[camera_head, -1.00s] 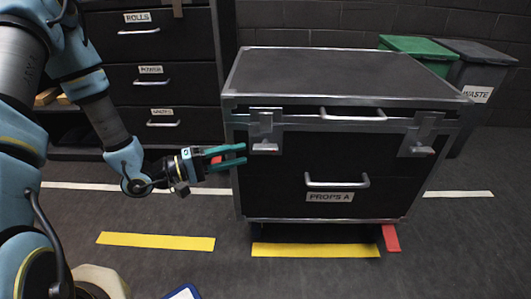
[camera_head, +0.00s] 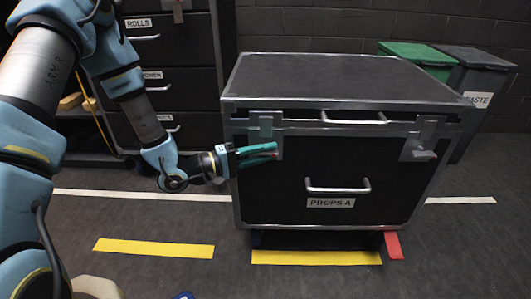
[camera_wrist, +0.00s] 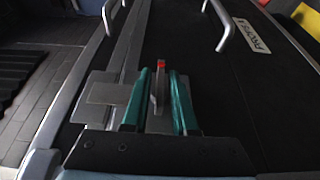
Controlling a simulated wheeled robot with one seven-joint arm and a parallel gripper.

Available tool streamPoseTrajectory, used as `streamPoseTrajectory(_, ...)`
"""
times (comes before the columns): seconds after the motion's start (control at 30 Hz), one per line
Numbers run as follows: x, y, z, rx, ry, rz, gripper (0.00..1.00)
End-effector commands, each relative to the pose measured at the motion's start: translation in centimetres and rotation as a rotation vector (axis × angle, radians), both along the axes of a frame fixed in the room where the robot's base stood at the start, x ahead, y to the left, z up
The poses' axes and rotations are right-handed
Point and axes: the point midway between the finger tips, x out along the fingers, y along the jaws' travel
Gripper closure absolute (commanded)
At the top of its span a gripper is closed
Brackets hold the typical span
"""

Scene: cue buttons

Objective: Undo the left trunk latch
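The black trunk (camera_head: 340,75) with metal edges and a "PROPS A" label stands with its lid down. Its left latch (camera_head: 265,127) is a metal plate at the upper left of the front; in the wrist view its narrow red-tipped lever (camera_wrist: 160,82) shows. My gripper (camera_head: 276,151) is at this latch and hides its lower part in the head view. In the wrist view the teal fingers of my gripper (camera_wrist: 159,75) stand on either side of the lever, with narrow gaps visible. Whether either finger touches the lever is unclear. The right latch (camera_head: 421,138) sits at the front's upper right.
A lid handle (camera_head: 353,119) and a lower front handle (camera_head: 338,188) stick out from the trunk. A drawer cabinet (camera_head: 170,75) stands behind my arm at left. Green (camera_head: 420,58) and grey (camera_head: 478,72) bins stand behind right.

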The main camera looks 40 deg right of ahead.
Motion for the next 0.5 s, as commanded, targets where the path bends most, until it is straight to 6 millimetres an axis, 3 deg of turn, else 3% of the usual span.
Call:
streamPoseTrajectory(0.03, 0.00, 0.01, 0.00, 0.000, 0.000, 0.000, 0.80)
streamPoseTrajectory(0.2, 0.02, 0.02, -0.01, 0.000, 0.000, 0.000, 0.99)
streamPoseTrajectory(0.5, 0.08, 0.02, -0.01, 0.000, 0.000, 0.002, 1.00)
